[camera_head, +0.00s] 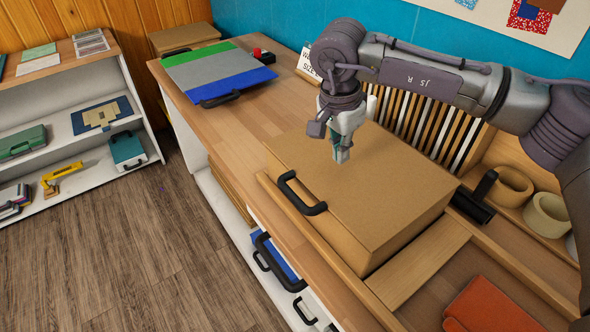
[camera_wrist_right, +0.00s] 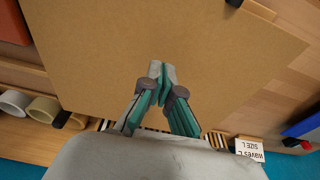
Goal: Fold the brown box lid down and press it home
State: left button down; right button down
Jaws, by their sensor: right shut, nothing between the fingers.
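The brown box (camera_head: 360,225) sits on the wooden worktop with its flat lid (camera_head: 385,190) lying down over the top. A black handle (camera_head: 299,195) is on its front left side. My right gripper (camera_head: 341,158) points down over the far part of the lid, its fingers shut and empty. I cannot tell whether the fingertips touch the lid. In the right wrist view the closed fingertips (camera_wrist_right: 160,70) show against the brown lid (camera_wrist_right: 215,55), which fills much of the picture. My left gripper is not in view.
Slatted rack (camera_head: 425,125) stands behind the box. A black roller (camera_head: 473,199) and tan rolls (camera_head: 548,214) lie to its right. An orange-brown item (camera_head: 490,308) is at front right. A green, grey and blue case (camera_head: 215,72) lies at the left end, with bare worktop (camera_head: 240,120) between.

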aim_at(338, 172)
notch_tip(338, 172, up, 6)
jog(key=p, duration=0.3)
dwell(0.3)
